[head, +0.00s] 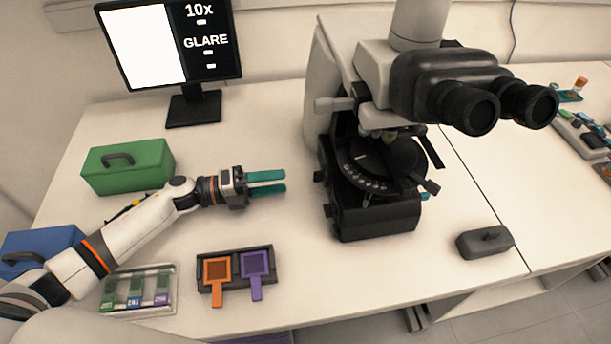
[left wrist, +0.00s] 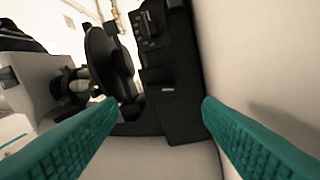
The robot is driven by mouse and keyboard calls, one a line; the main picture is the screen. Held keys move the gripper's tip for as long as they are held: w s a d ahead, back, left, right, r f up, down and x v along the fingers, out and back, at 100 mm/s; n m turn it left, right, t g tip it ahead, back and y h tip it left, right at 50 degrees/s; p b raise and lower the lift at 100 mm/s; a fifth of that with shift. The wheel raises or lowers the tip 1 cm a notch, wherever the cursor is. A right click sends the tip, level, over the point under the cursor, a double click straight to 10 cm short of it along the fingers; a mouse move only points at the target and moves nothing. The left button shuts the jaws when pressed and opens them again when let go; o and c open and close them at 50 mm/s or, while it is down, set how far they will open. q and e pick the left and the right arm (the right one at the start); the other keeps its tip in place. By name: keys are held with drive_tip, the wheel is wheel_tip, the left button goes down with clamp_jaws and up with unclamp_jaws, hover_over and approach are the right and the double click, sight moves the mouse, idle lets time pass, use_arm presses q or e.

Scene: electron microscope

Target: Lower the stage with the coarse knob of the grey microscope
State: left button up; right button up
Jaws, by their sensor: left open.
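The grey microscope (head: 325,75) stands on the table with a black base, stage and eyepieces. Small black knobs stick out on the left side of its base, an upper one (head: 320,177) and a lower one (head: 328,211). I cannot tell for sure which is the coarse knob. The round dark stage (head: 385,165) sits under the objectives. My left gripper (head: 286,182) is open and empty, its teal fingers pointing right at the base, with a gap before it. In the left wrist view the black base (left wrist: 172,85) shows between and beyond the spread fingers (left wrist: 160,108). My right gripper does not show.
A green box (head: 128,165) and a monitor (head: 150,50) stand behind my left arm. A black holder (head: 236,283) with orange and purple pieces and a slide tray (head: 170,302) lie in front. A dark block (head: 484,243) sits at right. A small teal bit (head: 425,196) shows beside the base.

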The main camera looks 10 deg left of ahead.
sight(320, 176)
use_arm(q)
drive_tip(key=p+x, duration=0.1)
drive_tip(key=x, duration=0.6)
drive_tip(key=shift+w+d, duration=0.1)
drive_tip(key=shift+d, duration=0.15)
drive_tip(key=c, duration=1)
